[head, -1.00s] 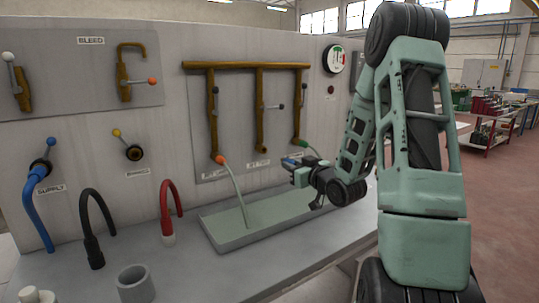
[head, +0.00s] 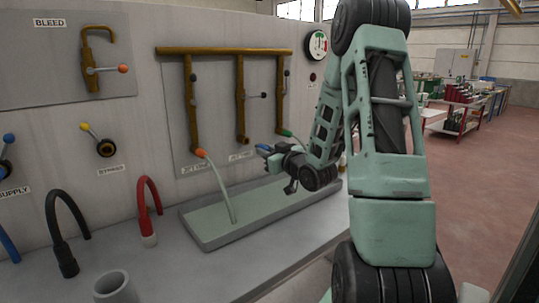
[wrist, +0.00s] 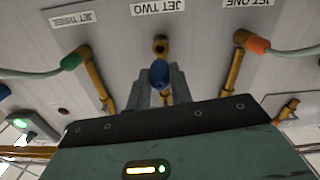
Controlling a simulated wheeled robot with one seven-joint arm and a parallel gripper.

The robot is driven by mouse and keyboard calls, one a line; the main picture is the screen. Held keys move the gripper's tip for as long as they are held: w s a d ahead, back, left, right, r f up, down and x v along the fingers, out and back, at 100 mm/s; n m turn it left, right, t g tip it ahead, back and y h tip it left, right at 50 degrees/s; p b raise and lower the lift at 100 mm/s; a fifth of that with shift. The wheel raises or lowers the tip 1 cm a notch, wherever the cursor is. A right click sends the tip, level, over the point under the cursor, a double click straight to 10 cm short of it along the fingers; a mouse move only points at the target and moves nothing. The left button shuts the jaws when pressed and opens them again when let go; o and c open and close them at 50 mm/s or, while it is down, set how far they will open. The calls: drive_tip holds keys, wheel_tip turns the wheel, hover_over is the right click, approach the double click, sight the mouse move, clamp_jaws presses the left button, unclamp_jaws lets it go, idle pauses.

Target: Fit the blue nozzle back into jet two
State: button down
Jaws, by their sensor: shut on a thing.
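My gripper (wrist: 162,88) is shut on the blue nozzle (wrist: 159,73), which points toward the panel. The nozzle also shows in the head view (head: 263,149), right of the jet two pipe (head: 240,100). In the wrist view the bare brass end of jet two (wrist: 160,45) lies just beyond the nozzle tip, nearly in line with it. A gap seems to separate them; its depth is hard to judge. The "JET TWO" label (wrist: 158,7) is above. My fingers hide part of the nozzle and the pipe behind it.
An orange nozzle (head: 201,153) on jet one runs a pale stream into the grey tray (head: 210,240). A green nozzle (head: 286,133) sits on jet three, close to my gripper. A red hose (head: 148,200) and a black hose (head: 60,225) stand at the left.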

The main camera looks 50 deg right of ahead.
drive_tip(key=shift+x, duration=2.3)
drive_tip(key=shift+b, duration=0.7)
drive_tip(key=shift+b+x, duration=0.3)
drive_tip(key=shift+x, duration=1.2)
drive_tip(key=c, duration=1.2)
unclamp_jaws()
drive_tip(key=shift+a, duration=0.1)
drive_tip(key=shift+o, duration=0.2)
drive_tip(key=b, duration=1.2)
approach(256, 146)
drive_tip(key=v, duration=0.5)
drive_tip(key=shift+d+f, duration=0.25)
drive_tip(key=shift+d, duration=0.15)
